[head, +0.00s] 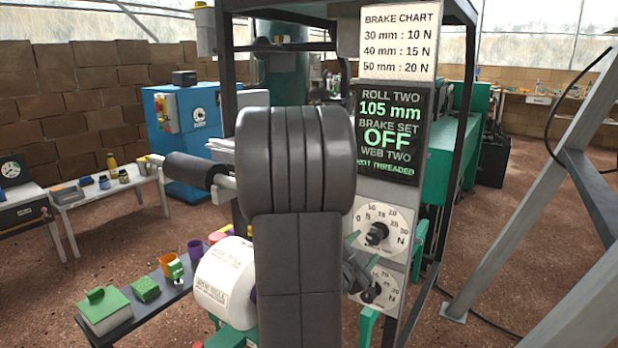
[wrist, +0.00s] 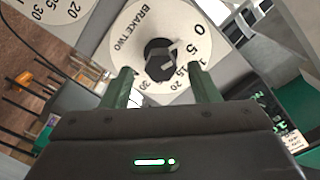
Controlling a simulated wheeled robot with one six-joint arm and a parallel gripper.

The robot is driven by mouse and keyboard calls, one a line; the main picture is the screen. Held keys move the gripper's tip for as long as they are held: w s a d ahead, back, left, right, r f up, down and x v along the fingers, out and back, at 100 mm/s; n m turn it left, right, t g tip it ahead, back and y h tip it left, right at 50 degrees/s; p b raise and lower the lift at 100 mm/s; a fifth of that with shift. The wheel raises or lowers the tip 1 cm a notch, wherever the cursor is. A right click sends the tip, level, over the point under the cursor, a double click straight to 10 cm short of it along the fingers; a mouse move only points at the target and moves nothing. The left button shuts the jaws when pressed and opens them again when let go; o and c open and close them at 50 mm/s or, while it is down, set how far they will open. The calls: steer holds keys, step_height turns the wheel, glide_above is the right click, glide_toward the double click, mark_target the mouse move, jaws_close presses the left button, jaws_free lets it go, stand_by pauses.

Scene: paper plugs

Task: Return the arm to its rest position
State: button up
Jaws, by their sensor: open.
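My gripper (wrist: 164,88) is open and empty in the wrist view, its two green fingers pointing at the BRAKE TWO dial (wrist: 193,27). The dial's dark knob (wrist: 160,60) shows just beyond and between the fingertips; whether they touch it I cannot tell. In the head view my dark arm stands upright across the middle. Green fingers (head: 353,239) show to its right, beside the upper dial (head: 398,222) and lower dial (head: 390,300); much of the gripper is hidden.
The screen (head: 392,130) reads roll two 105 mm, brake set OFF, web two not threaded. A brake chart (head: 400,42) hangs above. A white paper roll (head: 222,282) is close left of my arm. A dark bench (head: 152,308) holds green items. A grey frame (head: 535,180) stands right.

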mark_target(370, 240)
steer(key=x, duration=0.5)
steer(key=shift+w+d, duration=0.25)
steer(key=shift+a, duration=0.1)
